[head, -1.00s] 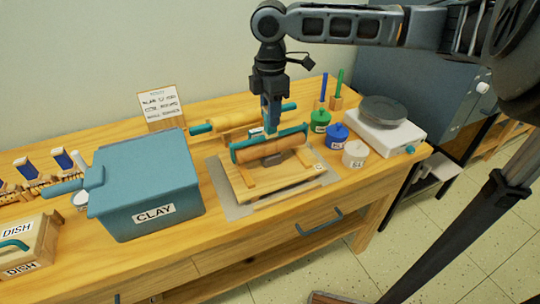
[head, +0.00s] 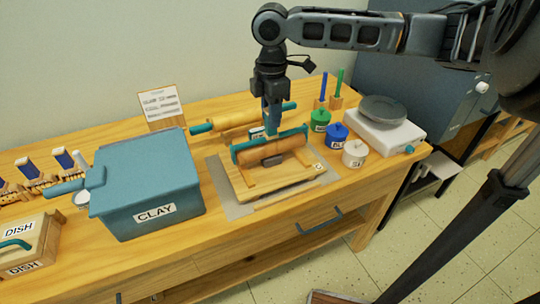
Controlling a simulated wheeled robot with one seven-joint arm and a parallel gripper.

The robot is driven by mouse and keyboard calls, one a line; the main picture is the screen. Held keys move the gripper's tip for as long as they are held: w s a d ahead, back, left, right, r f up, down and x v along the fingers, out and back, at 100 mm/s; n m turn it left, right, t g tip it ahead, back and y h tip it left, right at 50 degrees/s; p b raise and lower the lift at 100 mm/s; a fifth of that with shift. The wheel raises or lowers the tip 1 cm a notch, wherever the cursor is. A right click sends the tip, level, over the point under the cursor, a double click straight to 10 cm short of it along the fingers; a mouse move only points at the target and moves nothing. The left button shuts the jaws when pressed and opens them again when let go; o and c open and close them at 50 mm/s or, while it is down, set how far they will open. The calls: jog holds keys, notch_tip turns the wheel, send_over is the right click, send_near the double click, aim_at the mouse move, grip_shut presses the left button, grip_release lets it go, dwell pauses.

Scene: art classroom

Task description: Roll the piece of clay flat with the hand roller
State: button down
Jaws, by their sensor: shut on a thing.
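The hand roller (head: 256,151), a wooden cylinder in a teal frame, is above the wooden board (head: 275,189), lying crosswise between two wooden strips. My gripper (head: 271,131) points down and is shut on the teal frame near its middle. The small dark grey piece of clay (head: 272,161) sits on the board at the roller's near side, partly overlapped by it in view. I cannot tell whether the roller presses on the clay. The fingertips are partly hidden at the frame.
A blue CLAY bin (head: 150,190) stands left of the board. A large rolling pin (head: 232,121) lies behind. Green (head: 320,121), blue (head: 338,135) and white (head: 355,153) jars and a scale (head: 385,135) stand right. A grey mat (head: 235,209) is under the board.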

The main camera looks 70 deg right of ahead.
jog(key=shift+s+a+f, duration=0.3)
jog(key=shift+s+a, duration=0.05)
jog(key=shift+a, duration=0.1)
jog(key=shift+w+d+r+p, duration=0.25)
jog(key=shift+w+d+p, duration=0.1)
jog(key=shift+w+d, duration=0.85)
jog(key=shift+s+d, duration=0.1)
jog(key=shift+s+a+f, duration=0.2)
jog(key=shift+s+a, duration=0.35)
jog(key=shift+a, duration=0.1)
jog(key=shift+s+a+f, duration=0.2)
jog(key=shift+s+a, duration=0.3)
jog(key=shift+a, duration=0.1)
jog(key=shift+s+a+f, duration=0.15)
jog(key=shift+s+a, duration=0.05)
